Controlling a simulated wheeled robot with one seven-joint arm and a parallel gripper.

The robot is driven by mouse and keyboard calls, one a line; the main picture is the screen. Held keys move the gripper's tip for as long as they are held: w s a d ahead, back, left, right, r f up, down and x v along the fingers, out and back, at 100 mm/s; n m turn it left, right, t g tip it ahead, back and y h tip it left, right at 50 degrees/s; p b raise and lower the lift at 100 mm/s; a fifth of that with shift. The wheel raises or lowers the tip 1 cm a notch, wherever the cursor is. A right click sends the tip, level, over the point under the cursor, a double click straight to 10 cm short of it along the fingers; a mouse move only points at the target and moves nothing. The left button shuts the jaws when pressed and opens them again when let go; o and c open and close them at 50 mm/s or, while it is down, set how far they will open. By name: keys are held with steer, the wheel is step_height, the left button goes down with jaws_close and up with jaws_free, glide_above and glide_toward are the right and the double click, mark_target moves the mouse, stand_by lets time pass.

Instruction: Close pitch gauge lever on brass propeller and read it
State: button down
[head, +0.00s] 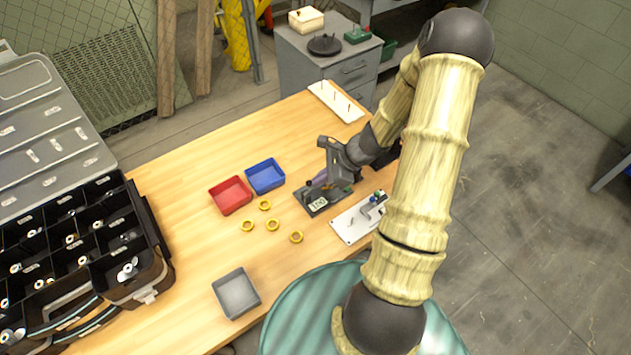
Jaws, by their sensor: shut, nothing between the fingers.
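A dark pitch gauge (312,208) with a small lit display (318,204) stands on the wooden table. The display shows digits, which look like 100 but are too small to be sure of. My gripper (326,183) is shut and empty, at or just above the gauge. It hides most of the gauge's upper part, so I cannot tell the lever's position or whether the gripper touches it. A purplish part shows beside the fingers. I cannot make out a brass propeller in the gauge. Several small brass-coloured ring-like pieces, such as this one (272,225), lie on the table.
A red tray (230,195), a blue tray (266,176) and a grey tray (236,293) stand on the table. A white plate with a fixture (345,230) lies right of the gauge. A pegged white board (335,101) lies behind. A compartment case (150,245) fills the left.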

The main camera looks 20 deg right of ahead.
steer(key=shift+a+r, duration=0.1)
steer(key=shift+a, duration=0.1)
steer(key=shift+r, duration=0.1)
steer(key=shift+r+p, duration=0.7)
steer(key=shift+r, duration=0.05)
steer(key=s+d+r, duration=0.3)
steer(key=d+r, duration=0.3)
steer(key=d, duration=0.5)
steer(key=shift+s, duration=0.4)
